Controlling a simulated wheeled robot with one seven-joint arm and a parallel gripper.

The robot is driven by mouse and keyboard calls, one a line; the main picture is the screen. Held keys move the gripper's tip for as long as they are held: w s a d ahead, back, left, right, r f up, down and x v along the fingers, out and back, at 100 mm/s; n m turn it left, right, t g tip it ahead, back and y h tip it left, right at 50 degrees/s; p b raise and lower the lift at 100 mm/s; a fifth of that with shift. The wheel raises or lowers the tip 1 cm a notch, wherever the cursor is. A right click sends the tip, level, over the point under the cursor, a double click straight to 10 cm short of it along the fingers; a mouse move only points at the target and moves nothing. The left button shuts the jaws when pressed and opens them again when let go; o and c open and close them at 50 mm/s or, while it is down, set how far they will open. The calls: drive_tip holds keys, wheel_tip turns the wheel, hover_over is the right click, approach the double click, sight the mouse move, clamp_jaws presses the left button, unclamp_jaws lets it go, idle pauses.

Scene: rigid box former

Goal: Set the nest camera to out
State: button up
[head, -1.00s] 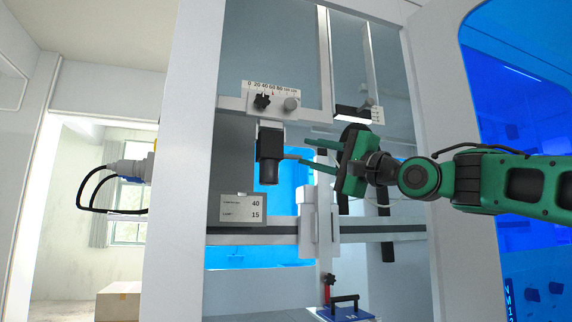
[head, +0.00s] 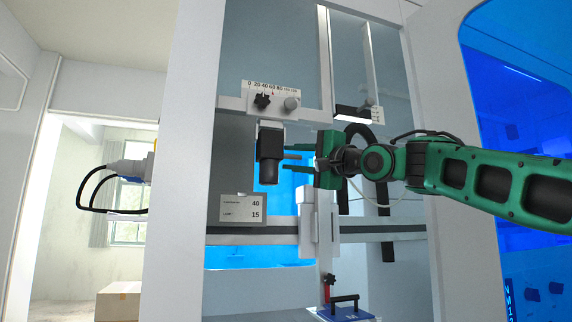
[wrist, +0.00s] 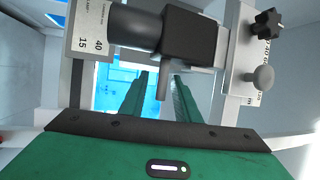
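The nest camera (head: 269,157) is a black block with a dark lens barrel pointing down, hanging from a pale crossbar. It also shows in the wrist view (wrist: 188,35), with a thin grey stub (wrist: 163,82) projecting toward my gripper. My gripper (head: 287,152) is just right of the camera, its green fingers pointing left at it. In the wrist view the fingers (wrist: 162,77) are apart, with the stub appearing between their tips; contact cannot be told. A scale plate (head: 272,88) is above, with a small red mark. A black star knob (head: 262,101) sits below the scale.
A grey round knob (head: 291,104) is beside the star knob. A card (head: 242,208) reading 40 and 15 hangs at lower left. A white vertical post (head: 319,220) and a grey rail (head: 385,233) lie below my gripper. White frame panels flank the opening.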

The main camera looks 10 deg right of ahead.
sight(285, 157)
drive_tip(key=shift+x, duration=1.65)
